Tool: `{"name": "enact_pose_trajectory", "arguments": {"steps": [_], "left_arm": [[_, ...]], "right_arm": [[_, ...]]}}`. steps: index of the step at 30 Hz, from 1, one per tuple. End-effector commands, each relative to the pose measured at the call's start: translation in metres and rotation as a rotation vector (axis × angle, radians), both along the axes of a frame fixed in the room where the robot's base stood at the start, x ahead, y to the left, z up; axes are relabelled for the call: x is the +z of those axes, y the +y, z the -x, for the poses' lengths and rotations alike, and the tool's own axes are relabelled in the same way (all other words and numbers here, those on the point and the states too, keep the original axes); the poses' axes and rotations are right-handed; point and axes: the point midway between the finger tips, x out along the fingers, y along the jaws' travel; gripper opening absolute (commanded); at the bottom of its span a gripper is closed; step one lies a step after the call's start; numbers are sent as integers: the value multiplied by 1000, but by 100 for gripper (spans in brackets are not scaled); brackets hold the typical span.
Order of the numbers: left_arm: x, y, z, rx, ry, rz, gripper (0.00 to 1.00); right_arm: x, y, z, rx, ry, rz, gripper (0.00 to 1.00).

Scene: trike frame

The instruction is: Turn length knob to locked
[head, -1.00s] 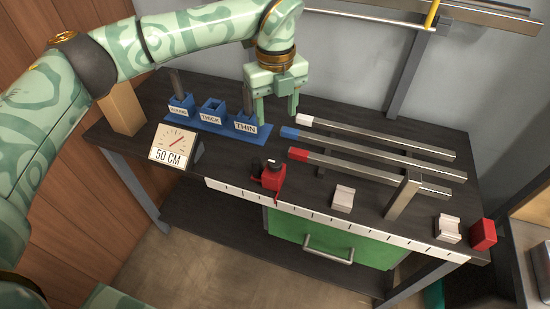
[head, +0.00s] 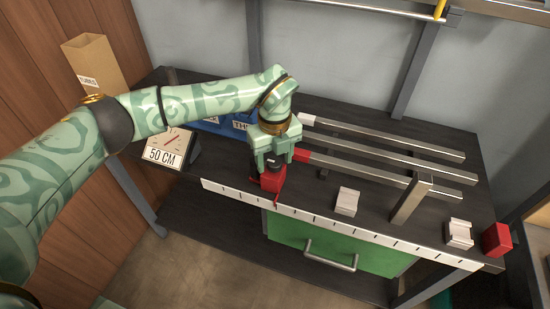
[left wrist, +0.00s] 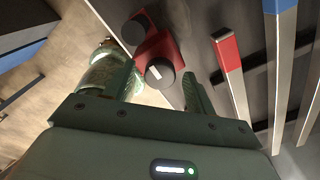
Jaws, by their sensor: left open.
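The length knob (head: 273,163) is a dark round knob with a white mark, on top of a red block (head: 271,181) at the bench's front edge. In the left wrist view the dark knob (left wrist: 160,73) shows between the finger lines, beside the red block (left wrist: 161,48). A second dark knob (left wrist: 136,28) sits on the block's far side there. My left gripper (head: 273,157) is open and points down right over the block, its fingers on either side of the knob. Whether they touch it I cannot tell. My right gripper is in neither view.
Several metal bars lie behind and right, one with a red end (head: 301,155). A white ruler strip (head: 330,225) runs along the front edge. A pale block (head: 347,201) and upright post (head: 411,199) stand rightward.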

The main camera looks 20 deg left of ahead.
Motion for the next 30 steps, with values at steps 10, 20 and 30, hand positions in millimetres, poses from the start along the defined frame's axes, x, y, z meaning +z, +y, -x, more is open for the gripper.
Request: {"name": "enact_pose_trajectory", "arguments": {"steps": [10,20,30], "left_arm": [[0,0,0,-1,-1,1,19],[1,0,0,-20,-1,1,11],[5,-1,0,-200,-2,0,11]], "right_arm": [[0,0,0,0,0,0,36],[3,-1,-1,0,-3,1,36],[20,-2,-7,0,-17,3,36]]}}
